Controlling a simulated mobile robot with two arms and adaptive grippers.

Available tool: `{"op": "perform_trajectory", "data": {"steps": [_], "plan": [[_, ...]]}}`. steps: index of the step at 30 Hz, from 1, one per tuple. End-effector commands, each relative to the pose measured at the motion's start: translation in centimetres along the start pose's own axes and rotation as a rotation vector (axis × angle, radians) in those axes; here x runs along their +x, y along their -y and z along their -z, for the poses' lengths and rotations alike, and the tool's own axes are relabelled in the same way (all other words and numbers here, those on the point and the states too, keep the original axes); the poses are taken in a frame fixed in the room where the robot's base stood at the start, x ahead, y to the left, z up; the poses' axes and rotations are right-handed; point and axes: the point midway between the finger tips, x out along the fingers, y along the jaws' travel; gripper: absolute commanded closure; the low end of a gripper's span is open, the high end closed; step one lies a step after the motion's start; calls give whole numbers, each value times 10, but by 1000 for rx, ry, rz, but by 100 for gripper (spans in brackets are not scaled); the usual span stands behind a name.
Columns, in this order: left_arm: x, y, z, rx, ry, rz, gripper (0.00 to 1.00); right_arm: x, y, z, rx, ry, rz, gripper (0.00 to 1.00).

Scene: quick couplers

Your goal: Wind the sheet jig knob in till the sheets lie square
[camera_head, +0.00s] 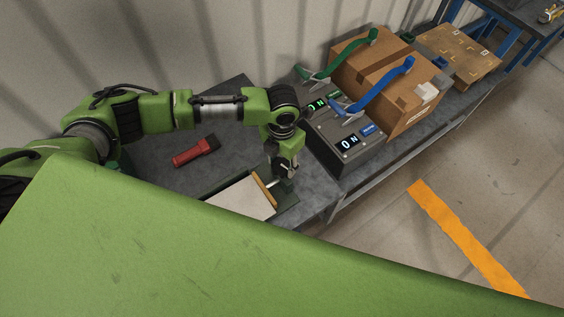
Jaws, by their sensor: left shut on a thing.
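The sheet jig (285,207) lies on the grey bench, a dark green tray-like base. Pale sheets (235,199) lie in it, with a tan bar (264,190) along their right edge. My left gripper (285,181) points down at the jig's right side, beside the tan bar. It is shut on the jig's knob, which the fingers mostly hide. I cannot tell whether the sheets lie square, as their near part is hidden behind a large green part of my own body. My right gripper is not in view.
Open floor with an orange stripe (465,238) lies beyond the bench edge.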

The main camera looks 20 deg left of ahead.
Motion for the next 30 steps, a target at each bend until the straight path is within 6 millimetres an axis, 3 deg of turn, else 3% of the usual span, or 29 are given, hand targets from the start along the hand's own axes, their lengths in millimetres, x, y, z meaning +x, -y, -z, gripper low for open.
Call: {"op": "perform_trajectory", "data": {"steps": [15, 30], "plan": [[2, -1, -3, 450, 7, -3, 81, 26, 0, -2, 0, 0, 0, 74], [0, -1, -2, 639, 4, -4, 81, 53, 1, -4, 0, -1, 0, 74]]}}
